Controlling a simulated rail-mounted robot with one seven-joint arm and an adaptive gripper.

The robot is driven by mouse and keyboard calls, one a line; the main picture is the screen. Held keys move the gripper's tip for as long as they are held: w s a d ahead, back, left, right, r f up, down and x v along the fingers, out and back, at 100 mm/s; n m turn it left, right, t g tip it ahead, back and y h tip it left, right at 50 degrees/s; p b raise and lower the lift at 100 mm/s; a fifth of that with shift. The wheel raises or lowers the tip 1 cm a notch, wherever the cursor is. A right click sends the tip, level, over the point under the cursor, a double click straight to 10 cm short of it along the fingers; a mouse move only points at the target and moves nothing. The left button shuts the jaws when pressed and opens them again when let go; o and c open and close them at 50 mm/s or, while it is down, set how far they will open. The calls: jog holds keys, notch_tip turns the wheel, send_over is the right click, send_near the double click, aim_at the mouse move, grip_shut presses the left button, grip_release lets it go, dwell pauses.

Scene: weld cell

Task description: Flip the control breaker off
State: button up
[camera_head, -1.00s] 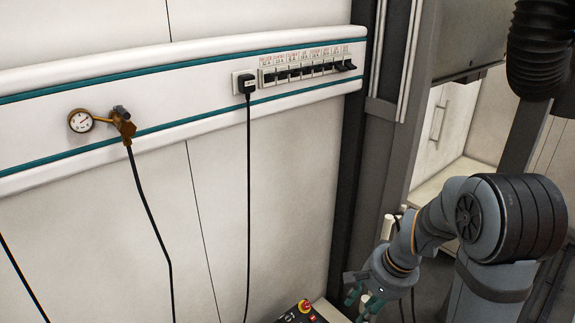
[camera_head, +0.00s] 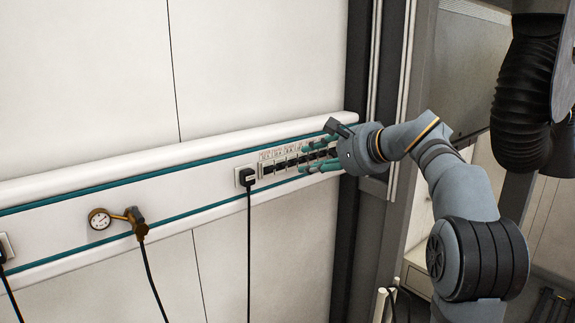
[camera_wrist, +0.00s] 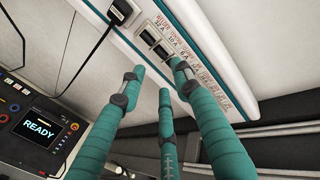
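The breaker row (camera_head: 268,168) is a strip of dark toggles under small red labels on the white wall rail.
A black plug (camera_head: 246,178) with a hanging cable sits just left of the strip; the plug also shows in the wrist view (camera_wrist: 121,10). A gauge (camera_head: 99,219) with a brass valve is farther left. A control panel with a READY screen (camera_wrist: 38,130) lies below. A dark post (camera_head: 357,70) stands right.

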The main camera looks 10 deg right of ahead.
aim_at(283, 165)
jog(key=p+x, duration=0.3)
jog(key=x, duration=0.6)
jog(key=shift+a, duration=0.15)
jog(key=shift+f, duration=0.1)
jog(key=shift+w, duration=0.1)
jog(key=c, duration=0.8)
grip_shut()
